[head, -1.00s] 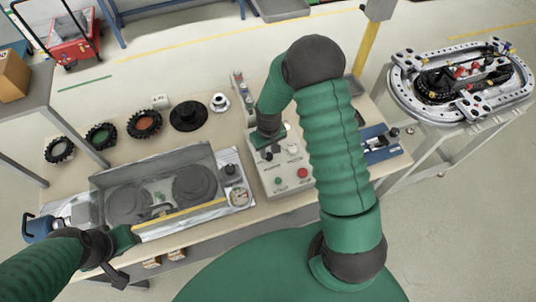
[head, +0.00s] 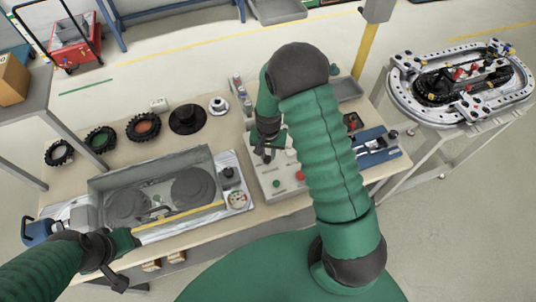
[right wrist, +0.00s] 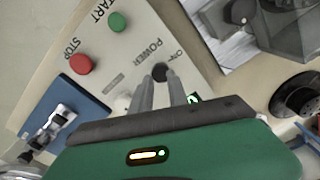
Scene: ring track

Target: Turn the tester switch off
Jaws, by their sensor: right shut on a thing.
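The tester is a pale control box (head: 268,186) on the bench, partly hidden behind my right arm in the head view. In the right wrist view its panel (right wrist: 135,38) carries a green START button (right wrist: 118,21), a red STOP button (right wrist: 81,64) and a black POWER switch (right wrist: 160,71) beside the word ON. My right gripper (head: 263,157) is over the panel, its two fingers (right wrist: 162,88) shut on the POWER switch. The switch's exact angle is hard to read. My left gripper (head: 125,240) is at the bench's front left; its jaws are unclear.
A clear-covered case (head: 158,190) with two dark discs stands left of the tester. Several black rings (head: 101,137) lie behind it. A blue fixture (head: 376,148) sits to the right. A ring track (head: 462,80) stands on a separate cart.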

